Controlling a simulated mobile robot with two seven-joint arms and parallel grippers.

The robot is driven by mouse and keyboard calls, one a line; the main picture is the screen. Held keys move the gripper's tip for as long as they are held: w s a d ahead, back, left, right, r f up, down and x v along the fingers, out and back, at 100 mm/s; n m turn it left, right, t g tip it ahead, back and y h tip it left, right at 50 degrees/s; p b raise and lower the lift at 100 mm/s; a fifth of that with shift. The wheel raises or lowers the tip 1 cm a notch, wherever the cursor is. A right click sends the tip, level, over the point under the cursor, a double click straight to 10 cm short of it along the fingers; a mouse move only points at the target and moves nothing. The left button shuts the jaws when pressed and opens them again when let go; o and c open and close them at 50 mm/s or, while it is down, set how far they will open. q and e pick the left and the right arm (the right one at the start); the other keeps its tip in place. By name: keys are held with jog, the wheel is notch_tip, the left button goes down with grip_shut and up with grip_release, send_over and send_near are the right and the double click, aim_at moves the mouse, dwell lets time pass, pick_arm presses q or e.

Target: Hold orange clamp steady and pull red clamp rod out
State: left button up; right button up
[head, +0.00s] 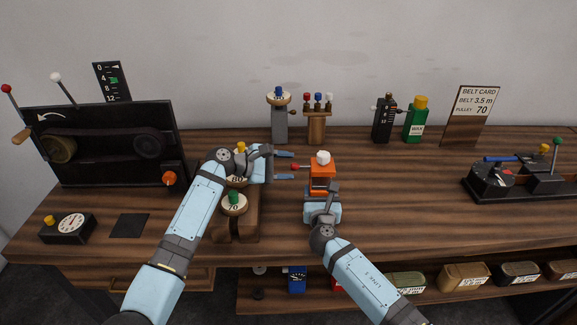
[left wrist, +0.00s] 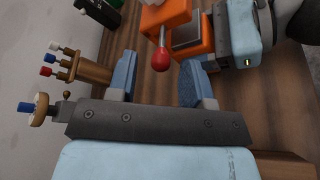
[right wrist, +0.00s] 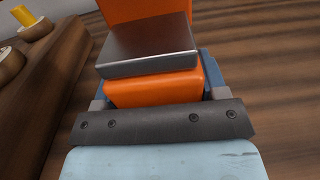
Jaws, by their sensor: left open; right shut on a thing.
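The orange clamp (head: 322,173) stands on the table right of centre, with a white knob on top and a metal block in its frame. My right gripper (head: 321,190) is shut on its lower orange part, which also shows in the right wrist view (right wrist: 153,88). The red-tipped clamp rod (head: 295,167) sticks out of the clamp to the left. In the left wrist view its red ball (left wrist: 161,60) is near the fingertips. My left gripper (head: 284,165) is open, with its fingers pointing right toward the rod. The red ball appears at the finger ends, not gripped.
A wooden stand with round pulleys (head: 235,205) is beneath and beside my left arm. A grey post (head: 280,122) and a wooden rack of coloured pins (head: 317,122) stand behind. A green bottle (head: 416,122) is back right.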

pick_arm(q)
jog(key=v, duration=1.1)
pick_arm(e)
jog(key=o, duration=1.5)
jog(key=shift+a, duration=0.1)
jog(key=shift+c, duration=0.2)
